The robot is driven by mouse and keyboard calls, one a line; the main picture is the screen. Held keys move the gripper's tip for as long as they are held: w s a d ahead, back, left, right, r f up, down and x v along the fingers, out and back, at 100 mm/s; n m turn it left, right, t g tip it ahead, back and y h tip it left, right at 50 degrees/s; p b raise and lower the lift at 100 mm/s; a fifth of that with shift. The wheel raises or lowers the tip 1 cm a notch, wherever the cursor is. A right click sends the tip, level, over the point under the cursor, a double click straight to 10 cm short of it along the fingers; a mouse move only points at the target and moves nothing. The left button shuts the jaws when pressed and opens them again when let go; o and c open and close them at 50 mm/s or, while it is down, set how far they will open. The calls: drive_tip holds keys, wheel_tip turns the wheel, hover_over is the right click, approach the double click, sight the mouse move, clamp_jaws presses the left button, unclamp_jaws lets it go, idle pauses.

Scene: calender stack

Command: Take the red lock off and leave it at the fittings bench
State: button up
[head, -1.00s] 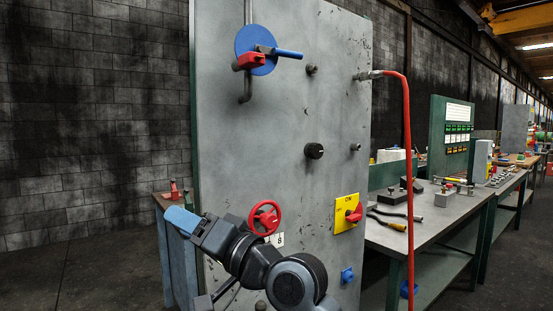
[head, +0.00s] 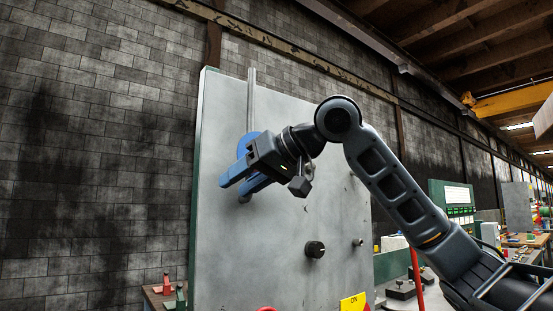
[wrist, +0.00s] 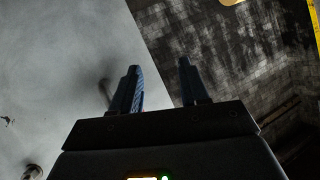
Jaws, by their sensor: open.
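The red lock does not show in either view now; my gripper covers the place on the blue disc (head: 252,142) where it would be. The disc sits high on the grey panel (head: 290,225) and is largely hidden by my gripper. My gripper (head: 232,188) is open in front of the disc, its blue fingers pointing left. Benches show at lower left and right; I cannot tell which is the fittings bench.
A pipe (head: 251,95) runs up the panel above the disc. A black knob (head: 315,249) and a yellow plate (head: 353,302) are lower on the panel. The left bench (head: 154,297) carries red and green pieces. Dark fittings (head: 402,290) lie on the right bench.

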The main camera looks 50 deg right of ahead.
drive_tip(key=s+d+r+m+g+h, duration=0.1)
drive_tip(key=s+d+r+g+h, duration=0.2)
drive_tip(key=s+d+r+h, duration=0.15)
drive_tip(key=shift+w+d+f+p, duration=0.15)
drive_tip(key=shift+w+p, duration=0.2)
drive_tip(key=shift+w, duration=0.65)
drive_tip(key=shift+w+d+f+p, duration=0.1)
drive_tip(key=shift+w+d+p, duration=0.2)
drive_tip(key=shift+w, duration=0.7)
drive_tip(key=shift+w+d+f+p, duration=0.1)
drive_tip(key=shift+w+p, duration=0.3)
drive_tip(key=shift+w, duration=0.6)
drive_tip(key=shift+c, duration=0.3)
drive_tip(key=c, duration=0.7)
drive_tip(key=shift+o, duration=0.2)
drive_tip(key=shift+a, duration=0.1)
drive_tip(key=shift+s+a+b, duration=0.3)
drive_tip(key=shift+s, duration=0.8)
drive_tip(key=shift+s+a+b, duration=0.25)
drive_tip(key=shift+s, duration=0.8)
